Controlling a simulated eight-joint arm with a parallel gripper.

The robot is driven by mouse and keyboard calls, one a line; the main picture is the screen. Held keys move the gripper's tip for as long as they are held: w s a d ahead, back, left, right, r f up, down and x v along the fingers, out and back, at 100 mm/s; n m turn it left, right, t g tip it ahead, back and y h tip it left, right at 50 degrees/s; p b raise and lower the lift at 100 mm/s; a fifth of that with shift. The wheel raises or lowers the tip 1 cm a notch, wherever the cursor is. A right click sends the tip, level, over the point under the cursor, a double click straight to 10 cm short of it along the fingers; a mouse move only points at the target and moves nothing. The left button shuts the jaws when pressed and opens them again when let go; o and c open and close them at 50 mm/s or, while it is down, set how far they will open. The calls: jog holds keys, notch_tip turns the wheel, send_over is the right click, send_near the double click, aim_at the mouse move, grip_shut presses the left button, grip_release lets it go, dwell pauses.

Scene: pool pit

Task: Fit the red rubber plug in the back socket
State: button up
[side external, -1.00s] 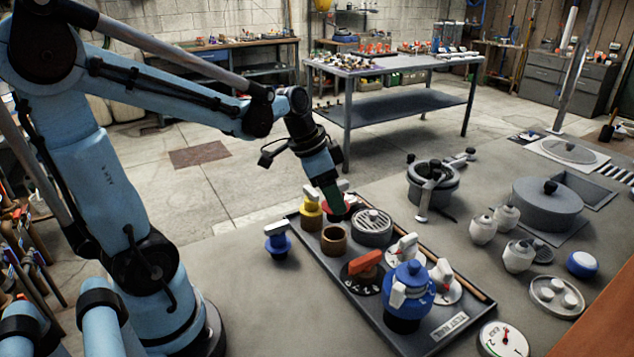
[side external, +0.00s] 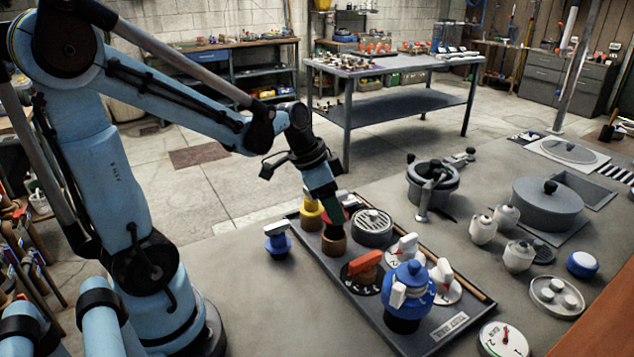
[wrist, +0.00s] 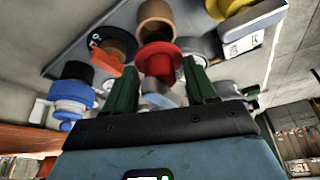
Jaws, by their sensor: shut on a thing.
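The red rubber plug (wrist: 160,60), with a pale handle, is between the green fingers of my gripper (wrist: 163,92) in the wrist view. My gripper is shut on it. In the side external view my gripper (side external: 331,212) points down at the brown ring-shaped socket (side external: 334,243) in the tray, and the plug (side external: 347,211) partly shows beside the fingers. In the wrist view the open socket (wrist: 157,20) lies just beyond the plug's red rim, which overlaps its near edge. I cannot tell whether plug and socket touch.
A yellow plug (side external: 311,213) stands close behind the socket. A round grate (side external: 372,225), an orange handle (side external: 363,266) and a blue pot-like fitting (side external: 407,290) share the grey tray (side external: 397,338). A blue plug (side external: 278,243) stands left of the tray.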

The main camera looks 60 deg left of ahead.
jog(key=shift+f, duration=0.3)
dwell(0.7)
jog(key=shift+f, duration=1.5)
jog(key=shift+f, duration=0.25)
dwell(0.3)
jog(key=o, duration=1.3)
jog(key=shift+r, duration=0.1)
jog(key=shift+r, duration=2.4)
